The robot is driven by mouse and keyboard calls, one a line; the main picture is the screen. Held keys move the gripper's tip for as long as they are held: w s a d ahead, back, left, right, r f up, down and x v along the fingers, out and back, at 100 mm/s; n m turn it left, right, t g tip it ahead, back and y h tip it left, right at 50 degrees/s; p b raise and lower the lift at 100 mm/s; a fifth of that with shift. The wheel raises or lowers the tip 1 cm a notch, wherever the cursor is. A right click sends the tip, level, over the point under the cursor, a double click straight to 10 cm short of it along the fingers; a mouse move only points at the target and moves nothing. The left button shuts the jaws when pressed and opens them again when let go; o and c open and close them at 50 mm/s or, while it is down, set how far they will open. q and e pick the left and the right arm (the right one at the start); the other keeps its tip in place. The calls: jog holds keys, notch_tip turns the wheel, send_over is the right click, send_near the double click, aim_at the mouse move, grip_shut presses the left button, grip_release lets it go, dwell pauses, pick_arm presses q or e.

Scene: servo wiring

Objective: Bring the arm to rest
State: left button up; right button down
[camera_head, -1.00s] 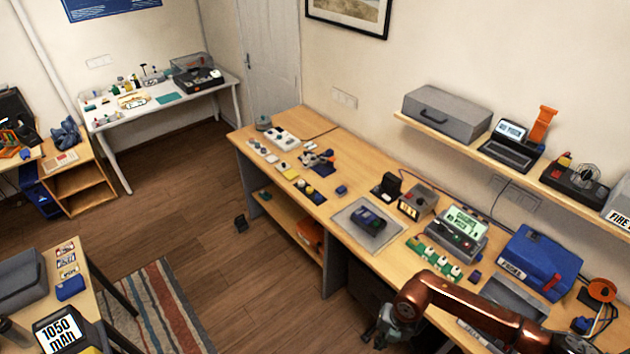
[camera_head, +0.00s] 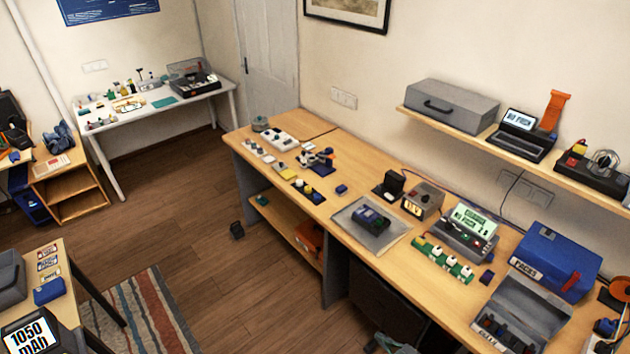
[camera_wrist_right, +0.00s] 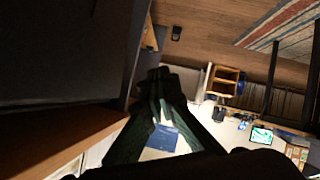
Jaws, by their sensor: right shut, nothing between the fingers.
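My right gripper (camera_head: 392,344) shows only as a small dark green and grey piece at the bottom edge of the head view. It is low, in front of the workbench (camera_head: 335,160)'s front edge. In the right wrist view my right gripper (camera_wrist_right: 158,82) is shut, its dark fingers together with nothing held. A dark panel and a brown wooden edge (camera_wrist_right: 60,142) fill the left of that view. The rest of my right arm is out of the head view. My left gripper is in neither current view.
The workbench carries a grey mat (camera_head: 345,228) with a blue device, a green-screen unit (camera_head: 470,222), an open grey case (camera_head: 540,306) and a blue box (camera_head: 553,260). A dark cabinet (camera_head: 385,300) stands under the bench. Open wooden floor (camera_head: 215,220) lies to the left.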

jog(key=s+d+f+m+g+h+b, duration=0.1)
jog(key=s+d+f+m+g+h, duration=0.3)
jog(key=s+f, duration=0.65)
jog(key=s+d+f+m+t+h+b, duration=0.1)
jog(key=s+d+f+m+b, duration=0.1)
jog(key=s+d+f, duration=0.65)
jog(key=s+a+f+m+g, duration=0.1)
jog(key=s+f, duration=0.4)
jog(key=s, duration=0.5)
jog(key=s+a+f+m+g+b, duration=0.1)
jog(key=s+f+m+g, duration=0.1)
jog(key=s+f, duration=0.4)
jog(key=s+a+f+m+g+h+b, duration=0.1)
jog(key=s+f+g, duration=0.2)
jog(key=s, duration=1.2)
notch_tip(320, 180, down, 3)
jog(key=shift+a+r+g, duration=0.2)
jog(key=shift+a+g, duration=0.05)
jog(key=shift+g, duration=0.05)
